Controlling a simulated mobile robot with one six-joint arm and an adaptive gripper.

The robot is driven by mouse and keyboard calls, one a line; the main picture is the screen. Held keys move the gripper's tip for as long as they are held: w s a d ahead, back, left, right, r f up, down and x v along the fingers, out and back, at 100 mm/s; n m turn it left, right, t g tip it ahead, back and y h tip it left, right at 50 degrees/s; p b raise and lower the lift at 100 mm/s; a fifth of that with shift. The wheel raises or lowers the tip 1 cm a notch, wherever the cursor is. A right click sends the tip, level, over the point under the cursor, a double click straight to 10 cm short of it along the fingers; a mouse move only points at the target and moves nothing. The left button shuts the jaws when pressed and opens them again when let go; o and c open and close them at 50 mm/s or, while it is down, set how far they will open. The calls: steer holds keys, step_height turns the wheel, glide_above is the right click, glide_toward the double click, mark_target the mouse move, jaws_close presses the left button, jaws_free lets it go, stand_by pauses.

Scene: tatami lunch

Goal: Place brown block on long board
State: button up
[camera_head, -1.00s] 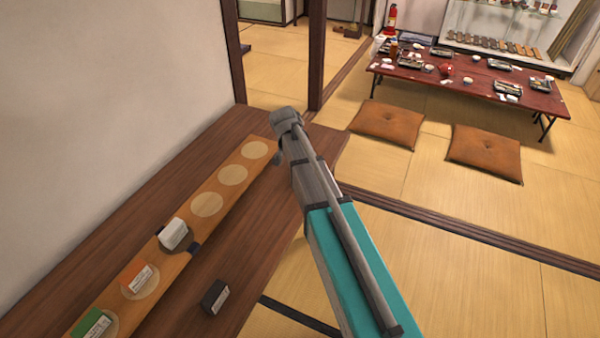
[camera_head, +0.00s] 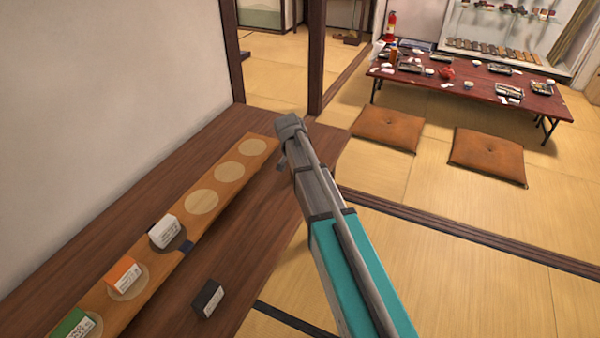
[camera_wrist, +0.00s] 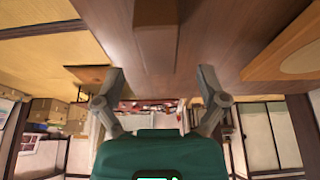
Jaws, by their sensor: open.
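The long board (camera_head: 225,177) lies along the dark wooden table against the wall, with pale round marks; three at its far end are bare. A white block (camera_head: 165,231), an orange block (camera_head: 123,275) and a green block (camera_head: 75,325) sit on its near part. In the wrist view, a brown block (camera_wrist: 156,22) stands on the table at the top, beyond and between my open fingertips. My gripper (camera_wrist: 161,80) is empty and apart from it. In the head view my arm covers most of the gripper, and I cannot see the brown block. The board edge (camera_wrist: 268,48) shows at right in the wrist view.
A dark block (camera_head: 207,299) with a white label lies on the table (camera_head: 240,245) right of the board. The table's right edge drops to tatami. A low red table (camera_head: 470,85) with dishes and two brown cushions (camera_head: 388,130) stand farther off.

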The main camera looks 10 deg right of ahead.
steer(key=shift+d+f, duration=0.1)
steer(key=shift+f, duration=0.2)
steer(key=b+x, duration=0.3)
steer(key=shift+s+f, duration=0.1)
steer(key=shift+s, duration=0.05)
steer(key=shift+a+b+x, duration=0.2)
steer(key=shift+b+x, duration=0.65)
steer(key=shift+b, duration=0.15)
steer(key=shift+d, duration=0.1)
steer(key=shift+c, duration=0.2)
jaws_close()
steer(key=shift+r, duration=0.2)
